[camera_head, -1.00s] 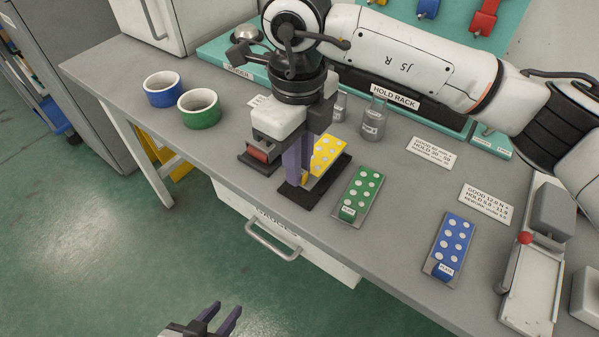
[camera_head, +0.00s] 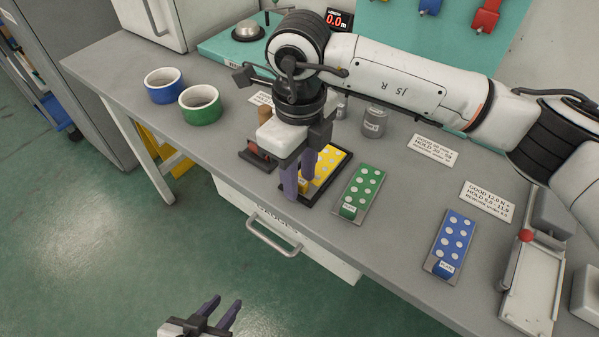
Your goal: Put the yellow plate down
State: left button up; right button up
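The yellow plate (camera_head: 328,164) with pale round dots lies flat on a black tray (camera_head: 346,166) on the grey bench. My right gripper (camera_head: 299,196) reaches down at the plate's near left end. Its two purple fingers are spread, with a yellow bit of the plate's end showing between them; they partly hide that end. Whether a finger touches the plate I cannot tell. My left gripper (camera_head: 219,313) is open and empty, low in front of the bench, above the green floor.
A green dotted plate (camera_head: 364,188) and a blue dotted plate (camera_head: 456,240) lie to the right. A grey weight (camera_head: 374,123) stands behind. A drawer handle (camera_head: 272,243) juts from the front.

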notch_tip(320, 180, up, 12)
jog(key=shift+r+b, duration=0.2)
jog(key=shift+b, duration=0.25)
dwell(0.4)
